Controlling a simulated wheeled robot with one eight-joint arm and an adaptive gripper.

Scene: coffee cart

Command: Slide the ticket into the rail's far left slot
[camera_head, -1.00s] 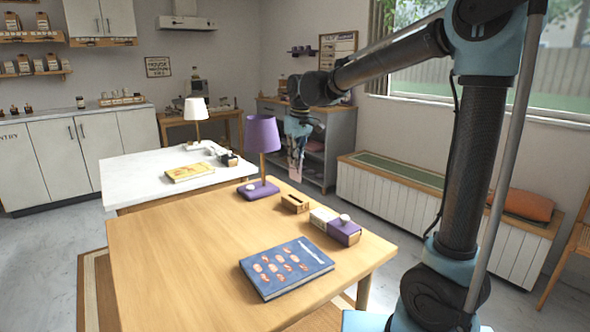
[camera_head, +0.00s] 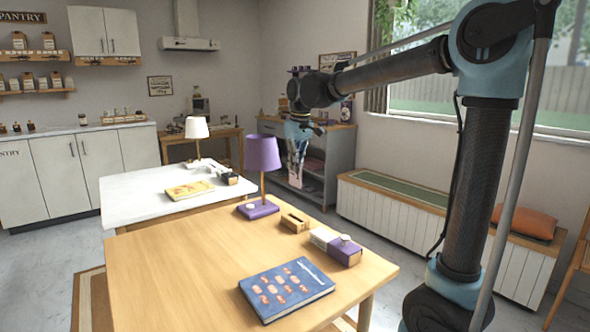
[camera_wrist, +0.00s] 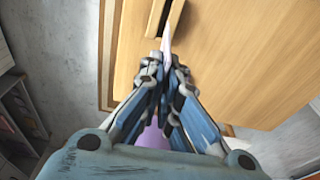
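My gripper (camera_head: 298,135) is raised in the air, beyond the back right of the wooden table in the head view. Its fingers (camera_wrist: 165,62) are closed together in the wrist view. A thin pale ticket (camera_wrist: 167,36) sticks out from between the fingertips, seen nearly edge-on; it hangs below the gripper in the head view (camera_head: 297,165). A small wooden block with a dark slot (camera_head: 294,223), which looks like the rail, stands on the table. It also shows at the top of the wrist view (camera_wrist: 175,22), near the ticket's tip. I cannot make out separate slots.
A purple lamp (camera_head: 262,155) stands left of the block. A white and purple box (camera_head: 345,250) lies to its right, and a blue book (camera_head: 286,290) lies in front. The wooden table (camera_head: 180,270) is clear on its left side. A white table (camera_head: 130,187) stands behind.

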